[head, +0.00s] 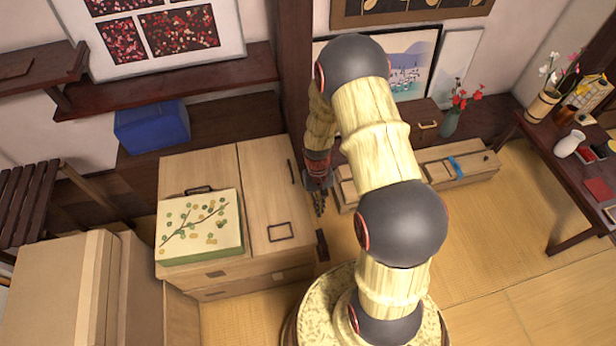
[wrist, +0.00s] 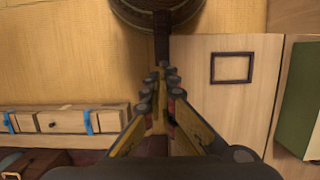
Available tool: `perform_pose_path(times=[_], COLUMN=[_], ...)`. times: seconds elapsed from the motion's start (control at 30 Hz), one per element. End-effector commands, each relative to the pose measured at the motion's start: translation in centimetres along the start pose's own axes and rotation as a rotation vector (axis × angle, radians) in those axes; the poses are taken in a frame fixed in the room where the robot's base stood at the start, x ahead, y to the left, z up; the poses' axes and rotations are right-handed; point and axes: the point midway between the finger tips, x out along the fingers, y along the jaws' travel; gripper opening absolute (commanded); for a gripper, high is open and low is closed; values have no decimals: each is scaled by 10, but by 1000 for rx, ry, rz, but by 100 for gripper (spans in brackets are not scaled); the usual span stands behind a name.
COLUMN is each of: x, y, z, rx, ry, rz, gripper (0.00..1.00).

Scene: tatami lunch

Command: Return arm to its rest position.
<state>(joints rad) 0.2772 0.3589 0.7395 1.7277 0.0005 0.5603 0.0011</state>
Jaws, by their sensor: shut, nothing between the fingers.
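My gripper (head: 319,203) hangs pointing down at the end of my arm, just right of the light wooden cabinet (head: 262,190) in the head view. In the wrist view my gripper (wrist: 162,72) has its fingertips together with nothing between them. My arm rises from my base and bends over at the top. The fingers are small and partly dark in the head view.
A box with a leaf-patterned lid (head: 200,226) sits on the cabinet. A blue bin (head: 152,126) stands behind it. A low wooden chest (head: 460,167) with a blue strap lies right of my arm. A dark table (head: 570,160) with vases is at right. Tatami floor (head: 500,240) is clear.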

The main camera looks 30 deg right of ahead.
Motion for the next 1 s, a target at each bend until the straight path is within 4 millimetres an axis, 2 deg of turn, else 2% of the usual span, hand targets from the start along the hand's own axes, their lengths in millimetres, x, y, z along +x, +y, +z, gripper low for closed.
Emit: perform_pose_path(times=[0.27,0.37,0.47,0.53,0.77,1.0], x=[0,4,-1,-26,-105,-202], y=[0,0,0,-1,-11,-27], z=[3,20,49,62,86,122], rx=[0,0,0,-3,-32,-82], ry=[-12,-55,-116,-122,-61,83], rz=[0,0,0,1,9,17], gripper=[0,0,0,0,0,0])
